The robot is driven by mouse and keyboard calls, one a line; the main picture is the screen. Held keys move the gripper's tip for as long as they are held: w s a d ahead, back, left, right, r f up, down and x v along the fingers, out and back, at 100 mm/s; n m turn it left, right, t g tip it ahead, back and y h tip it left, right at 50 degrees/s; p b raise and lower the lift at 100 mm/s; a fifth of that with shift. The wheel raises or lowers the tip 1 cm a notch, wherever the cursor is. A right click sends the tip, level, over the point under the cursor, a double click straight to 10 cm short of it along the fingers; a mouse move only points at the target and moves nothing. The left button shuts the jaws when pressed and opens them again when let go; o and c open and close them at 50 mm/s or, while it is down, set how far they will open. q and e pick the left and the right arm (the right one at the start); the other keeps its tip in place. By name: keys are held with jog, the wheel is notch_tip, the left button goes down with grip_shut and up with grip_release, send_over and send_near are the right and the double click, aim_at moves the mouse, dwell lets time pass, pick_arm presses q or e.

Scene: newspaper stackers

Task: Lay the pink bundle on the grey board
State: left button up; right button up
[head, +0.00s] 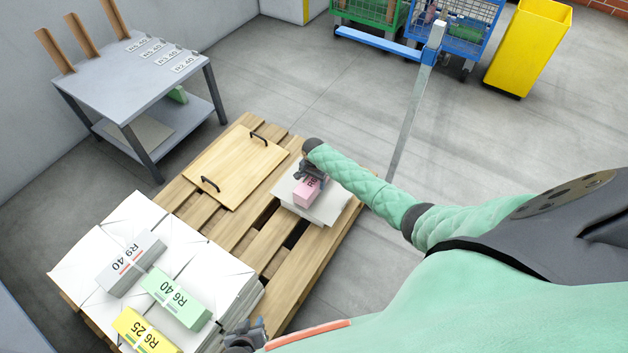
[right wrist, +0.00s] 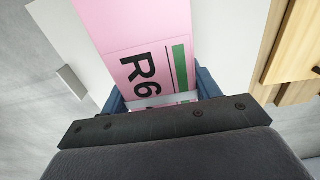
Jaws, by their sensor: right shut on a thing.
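My right gripper (head: 312,172) is shut on the bundle. In the right wrist view the pink bundle (right wrist: 140,50) lies between the blue fingers (right wrist: 155,100), with a white surface below it. I cannot tell whether it touches that surface. A flat grey-beige board (head: 146,134) lies on the lower shelf of the grey table. My left gripper (head: 246,336) is at the bottom edge, partly hidden; its fingers are unclear.
A wooden board with black handles (head: 238,168) lies on the pallet (head: 290,268). Grey (head: 130,263), green (head: 176,298) and yellow (head: 146,330) bundles lie on white stacks at the front left. The grey table (head: 130,75) stands behind left. A metal post (head: 413,110) stands behind right.

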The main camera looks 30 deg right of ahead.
pick_arm(q)
jog(key=shift+f, duration=0.25)
pick_arm(e)
jog(key=shift+f, duration=0.55)
dwell(0.6)
jog(key=o, duration=1.8)
jog(key=shift+o, duration=0.2)
jog(key=shift+f, duration=0.1)
pick_arm(q)
jog(key=shift+w, duration=0.1)
pick_arm(e)
jog(key=shift+r, duration=0.55)
notch_tip(320, 180, up, 7)
jog(key=shift+f+p, duration=0.1)
jog(key=shift+p, duration=0.2)
pick_arm(q)
notch_tip(320, 180, up, 3)
jog(key=shift+w+f, duration=0.1)
jog(key=shift+w, duration=0.05)
